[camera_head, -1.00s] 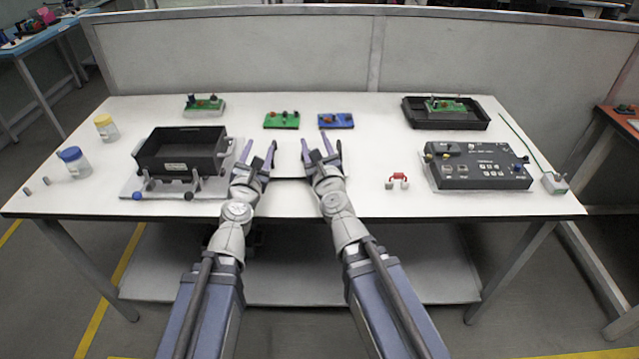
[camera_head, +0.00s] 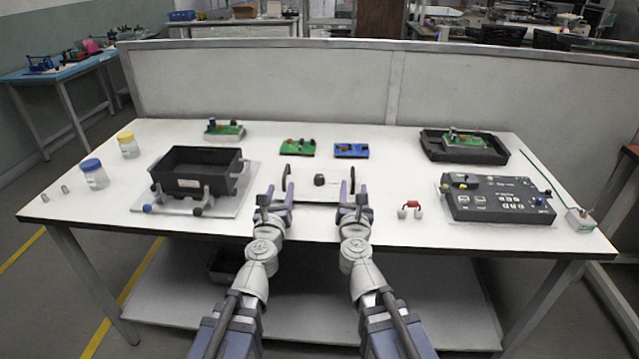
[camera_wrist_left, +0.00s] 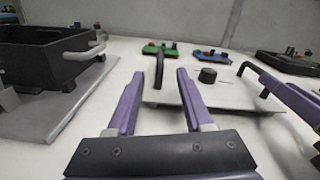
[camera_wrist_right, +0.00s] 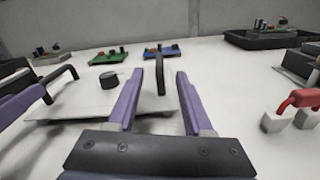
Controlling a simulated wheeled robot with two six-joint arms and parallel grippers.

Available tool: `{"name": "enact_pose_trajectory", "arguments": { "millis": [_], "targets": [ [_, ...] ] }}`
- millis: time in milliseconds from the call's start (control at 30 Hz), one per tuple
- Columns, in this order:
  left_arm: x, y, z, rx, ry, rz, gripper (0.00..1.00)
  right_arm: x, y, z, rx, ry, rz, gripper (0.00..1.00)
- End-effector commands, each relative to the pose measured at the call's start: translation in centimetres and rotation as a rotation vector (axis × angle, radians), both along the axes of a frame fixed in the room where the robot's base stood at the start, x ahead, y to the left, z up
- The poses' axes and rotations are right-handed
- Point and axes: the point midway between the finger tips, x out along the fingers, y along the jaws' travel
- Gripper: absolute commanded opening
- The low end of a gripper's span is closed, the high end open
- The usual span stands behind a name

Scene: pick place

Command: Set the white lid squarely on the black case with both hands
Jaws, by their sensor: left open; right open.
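The white lid (camera_head: 319,197) lies flat on the table, a thin panel with a dark knob (camera_head: 319,180) and an upright black handle at each side. The black case (camera_head: 194,172) is an open box, empty inside, on a pale base plate (camera_head: 232,197) to the lid's left. My left gripper (camera_head: 278,193) is open just in front of the lid's left handle (camera_wrist_left: 159,66), which stands between its fingers' lines in the left wrist view. My right gripper (camera_head: 352,195) is open just in front of the right handle (camera_wrist_right: 160,74), lined up likewise. Contact with either handle cannot be told.
Green (camera_head: 297,147) and blue (camera_head: 350,151) boards lie behind the lid. A black control box (camera_head: 497,198) and a red-handled piece (camera_head: 411,206) lie right. A black tray (camera_head: 462,152) is back right. Jars (camera_head: 95,175) stand far left. Clear table lies between case and lid.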

Motion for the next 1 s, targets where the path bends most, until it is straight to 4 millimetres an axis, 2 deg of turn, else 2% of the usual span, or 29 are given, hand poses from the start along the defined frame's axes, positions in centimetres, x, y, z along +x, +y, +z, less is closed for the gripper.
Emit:
{"name": "enact_pose_trajectory", "arguments": {
  "millis": [400, 500, 767, 1000],
  "targets": [
    [6.0, -0.5, 0.0, 0.001, 0.0, 0.0, 0.51, 6.0, -0.5, 0.0, -0.001, 0.0, 0.0, 0.51],
    [6.6, -0.6, 0.0, 0.001, 0.0, 0.0, 0.51, 6.6, -0.6, 0.0, -0.001, 0.0, 0.0, 0.51],
    [6.6, -0.6, 0.0, 0.001, 0.0, 0.0, 0.51, 6.6, -0.7, 0.0, -0.001, 0.0, 0.0, 0.51],
    [6.5, -0.6, 0.0, 0.001, 0.0, 0.0, 0.26, 6.5, -0.7, 0.0, -0.001, 0.0, 0.0, 0.25]
  ]
}}
